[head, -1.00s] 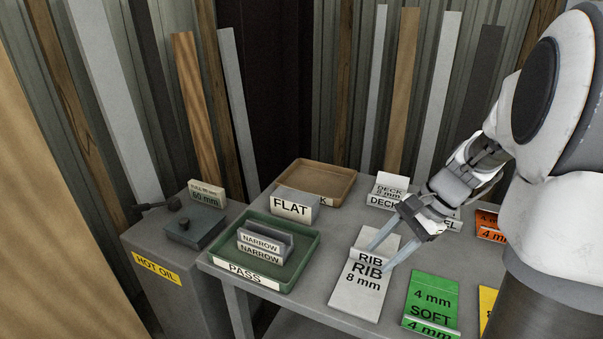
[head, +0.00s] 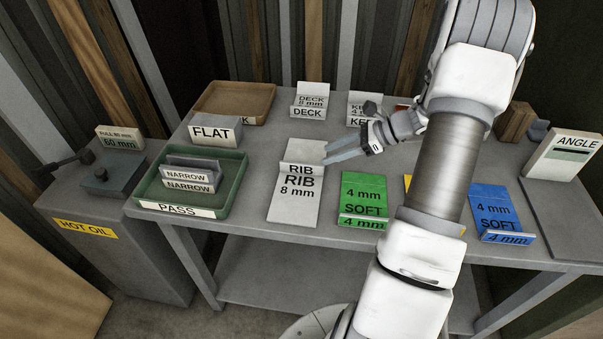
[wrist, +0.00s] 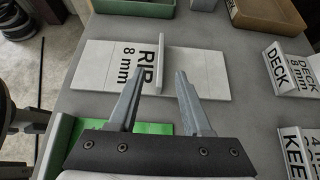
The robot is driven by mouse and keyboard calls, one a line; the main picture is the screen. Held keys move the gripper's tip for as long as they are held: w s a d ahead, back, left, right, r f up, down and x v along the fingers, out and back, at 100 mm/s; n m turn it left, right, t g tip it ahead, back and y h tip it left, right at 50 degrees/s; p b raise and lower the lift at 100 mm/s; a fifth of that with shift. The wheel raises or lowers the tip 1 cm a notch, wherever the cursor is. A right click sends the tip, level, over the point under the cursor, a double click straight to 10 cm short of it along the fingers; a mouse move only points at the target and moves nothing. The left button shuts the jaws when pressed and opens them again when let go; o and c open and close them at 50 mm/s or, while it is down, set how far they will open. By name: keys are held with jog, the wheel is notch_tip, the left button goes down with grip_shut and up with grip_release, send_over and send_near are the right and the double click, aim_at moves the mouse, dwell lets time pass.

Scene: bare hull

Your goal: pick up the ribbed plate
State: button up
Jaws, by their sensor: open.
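The ribbed plate (head: 294,205) is a pale plate marked "RIB 8 mm" that lies on the grey table, with an upright rib across it. In the wrist view the plate (wrist: 97,62) lies flat beyond my fingertips, and its rib (wrist: 160,65) stands up between the lines of the two fingers. My gripper (head: 326,155) is open and empty, close to the rib's right end in the head view. In the wrist view my gripper (wrist: 157,75) has its fingers spread to either side of the rib; I cannot tell whether they touch it.
A green soft plate (head: 362,190) lies just right of the ribbed plate. A green PASS tray (head: 236,185) with NARROW pieces stands left, with a FLAT block (head: 215,130) behind it. DECK (head: 309,112) stands behind, and a blue plate (head: 490,205) lies right. Table shows bare in front of DECK.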

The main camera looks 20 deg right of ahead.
aim_at(301, 164)
jog(key=x, duration=1)
jog(key=shift+w+f+b, duration=0.1)
jog(key=shift+f+b, duration=0.1)
jog(key=shift+b, duration=0.1)
grip_shut()
jog(key=shift+r, duration=0.15)
dwell(0.8)
